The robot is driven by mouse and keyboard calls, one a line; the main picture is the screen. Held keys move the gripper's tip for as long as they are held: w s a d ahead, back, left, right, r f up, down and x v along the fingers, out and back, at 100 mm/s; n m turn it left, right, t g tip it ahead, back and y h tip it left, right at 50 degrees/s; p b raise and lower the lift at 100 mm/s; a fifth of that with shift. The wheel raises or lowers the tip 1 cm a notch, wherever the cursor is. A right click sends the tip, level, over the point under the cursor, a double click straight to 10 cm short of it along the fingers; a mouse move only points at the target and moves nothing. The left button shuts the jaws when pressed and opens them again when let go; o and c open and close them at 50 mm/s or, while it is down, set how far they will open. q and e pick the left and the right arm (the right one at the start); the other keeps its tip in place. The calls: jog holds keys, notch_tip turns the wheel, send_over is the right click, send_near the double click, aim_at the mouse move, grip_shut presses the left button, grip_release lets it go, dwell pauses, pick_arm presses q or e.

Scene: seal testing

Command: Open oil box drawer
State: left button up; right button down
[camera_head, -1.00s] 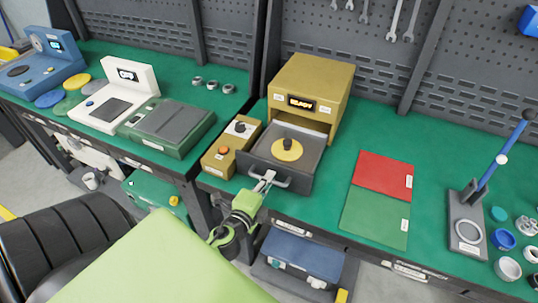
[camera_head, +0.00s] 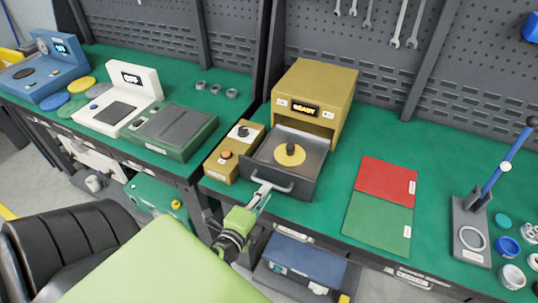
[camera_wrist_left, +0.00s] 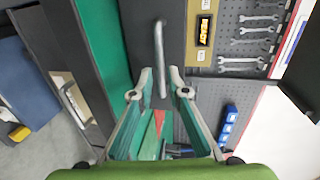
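The oil box (camera_head: 318,84) is a gold housing with a lit READY display, standing at the back of the green bench. Its dark grey drawer (camera_head: 266,168) is pulled out toward me. A yellow disc with a dark knob (camera_head: 289,154) sits inside it. The drawer's metal handle (camera_head: 273,184) is on the front face; it also shows as an upright bar in the left wrist view (camera_wrist_left: 160,55). My left gripper (camera_head: 262,190) is just in front of the handle's left part. In the wrist view its fingers (camera_wrist_left: 162,80) are apart, one on each side of the handle's lower end.
A small gold control box (camera_head: 222,167) stands close left of the drawer. Red (camera_head: 388,174) and green (camera_head: 378,226) mats lie to the right. A lever press (camera_head: 470,228) stands farther right. A blue case (camera_head: 300,262) is below the bench edge.

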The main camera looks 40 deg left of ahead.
pick_arm(q)
jog(key=shift+v, duration=1.2)
